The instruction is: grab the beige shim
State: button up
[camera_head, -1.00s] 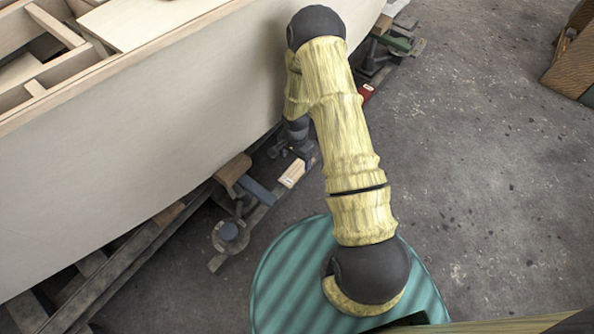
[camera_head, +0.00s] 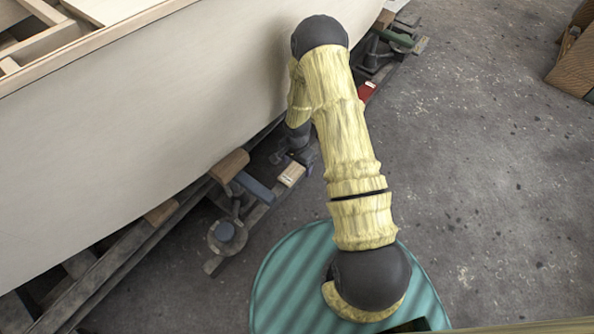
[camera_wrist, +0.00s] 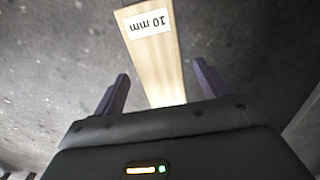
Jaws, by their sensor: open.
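The beige shim (camera_wrist: 155,65) is a pale wooden strip with a white label reading "10 mm", upside down in the wrist view. It runs from the top of that view down between the two fingers of my gripper (camera_wrist: 159,92). The fingers are dark, apart and open, with a gap on each side of the shim. The shim's near end is partly hidden by the gripper body. In the head view the shim (camera_head: 291,174) shows small beside the hull's support, and my gripper is mostly hidden behind my arm.
The pale plywood hull (camera_head: 150,120) rises close along the left of my arm. A blue-grey round clamp part (camera_head: 226,232) and a brown block (camera_head: 229,165) sit on the support beams. A red object (camera_head: 367,91) lies beyond my arm.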

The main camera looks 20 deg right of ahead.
aim_at(297, 167)
dwell(0.5)
jog(key=c, duration=1)
jog(key=shift+r, duration=0.2)
jog(key=shift+c, duration=0.2)
jog(key=shift+r+p, duration=0.6)
jog(key=shift+p, duration=0.15)
notch_tip(297, 167, up, 3)
jog(key=shift+f+p, duration=0.1)
jog(key=shift+p, duration=1.15)
jog(key=s+d+p, duration=0.7)
jog(key=s+d, duration=0.3)
jog(key=s, duration=0.4)
jog(key=shift+s+d+f, duration=0.25)
jog(key=shift+d+f, duration=0.05)
jog(key=shift+f, duration=0.1)
